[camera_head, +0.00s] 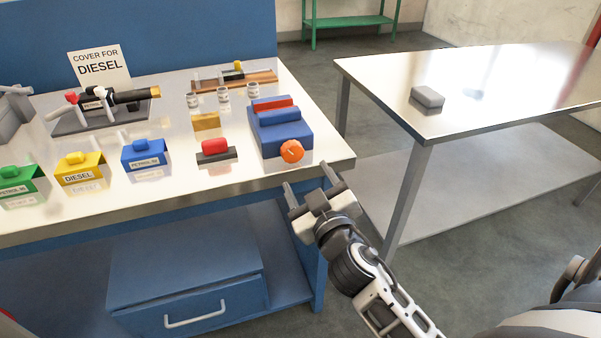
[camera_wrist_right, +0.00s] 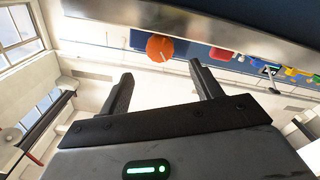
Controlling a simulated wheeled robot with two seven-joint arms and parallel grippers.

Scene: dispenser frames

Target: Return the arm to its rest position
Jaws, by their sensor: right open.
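My right gripper (camera_head: 313,187) is in front of the workbench's right front corner, open and empty. In the right wrist view its two fingers (camera_wrist_right: 160,90) stand wide apart with nothing between them. An orange round knob (camera_head: 292,151) on the front of a blue block (camera_head: 279,128) is just beyond the fingers and apart from them. The knob also shows in the right wrist view (camera_wrist_right: 160,48). My left gripper is not in view.
The workbench (camera_head: 318,150) holds green, yellow and blue labelled covers, a red-topped block (camera_head: 215,148), small cups and a nozzle assembly (camera_head: 110,105). A metal table (camera_head: 500,85) with a grey box (camera_head: 427,97) stands at right. Open floor lies between them.

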